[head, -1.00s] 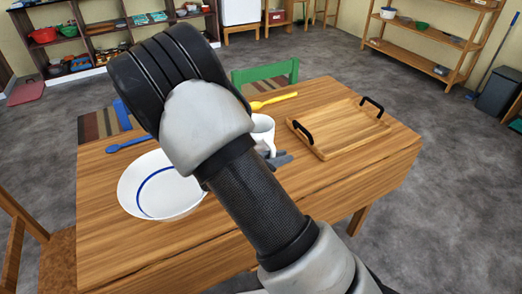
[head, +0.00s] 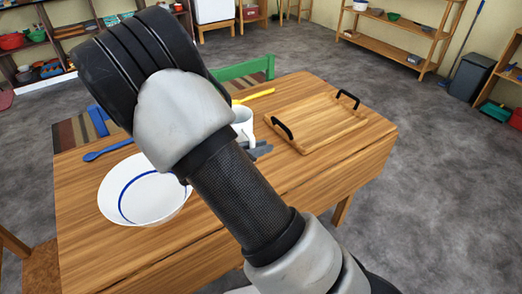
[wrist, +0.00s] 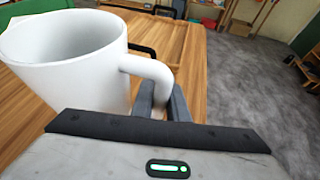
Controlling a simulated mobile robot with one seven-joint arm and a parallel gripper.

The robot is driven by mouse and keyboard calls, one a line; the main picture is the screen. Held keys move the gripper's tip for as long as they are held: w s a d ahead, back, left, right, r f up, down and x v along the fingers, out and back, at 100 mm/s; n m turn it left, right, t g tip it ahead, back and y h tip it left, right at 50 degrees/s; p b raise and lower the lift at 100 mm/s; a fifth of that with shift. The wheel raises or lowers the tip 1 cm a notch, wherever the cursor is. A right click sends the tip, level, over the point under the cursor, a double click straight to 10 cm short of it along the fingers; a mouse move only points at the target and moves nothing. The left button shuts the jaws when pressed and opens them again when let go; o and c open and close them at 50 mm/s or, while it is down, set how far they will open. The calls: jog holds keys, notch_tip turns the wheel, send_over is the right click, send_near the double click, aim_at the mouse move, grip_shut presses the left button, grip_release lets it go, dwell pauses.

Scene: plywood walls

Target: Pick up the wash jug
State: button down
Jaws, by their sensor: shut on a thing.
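The wash jug is white with a wide open mouth and a loop handle. In the wrist view the jug (wrist: 75,65) fills the upper left, its handle towards my gripper (wrist: 167,103). The grey fingers are shut on the handle. In the head view the jug (head: 244,124) is partly hidden behind my arm, and the fingertips of my gripper (head: 262,150) show just below its handle. The jug looks close to upright. I cannot tell whether its base touches the table.
The wooden table (head: 235,210) holds a white bowl (head: 125,200) with a blue ring, a blue spoon (head: 108,149), a yellow spoon (head: 254,96) and a wooden tray (head: 325,122) with black handles right of the jug. A green chair (head: 246,69) stands behind. The table's front right is clear.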

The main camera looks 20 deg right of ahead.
jog(key=s+a+r+n+t+y+p, duration=0.1)
jog(key=s+a+r, duration=0.2)
jog(key=r, duration=0.6)
jog(key=shift+s+r+n+t+p, duration=0.15)
jog(key=shift+s+n+t+p, duration=0.15)
jog(key=shift+s+n+p, duration=0.15)
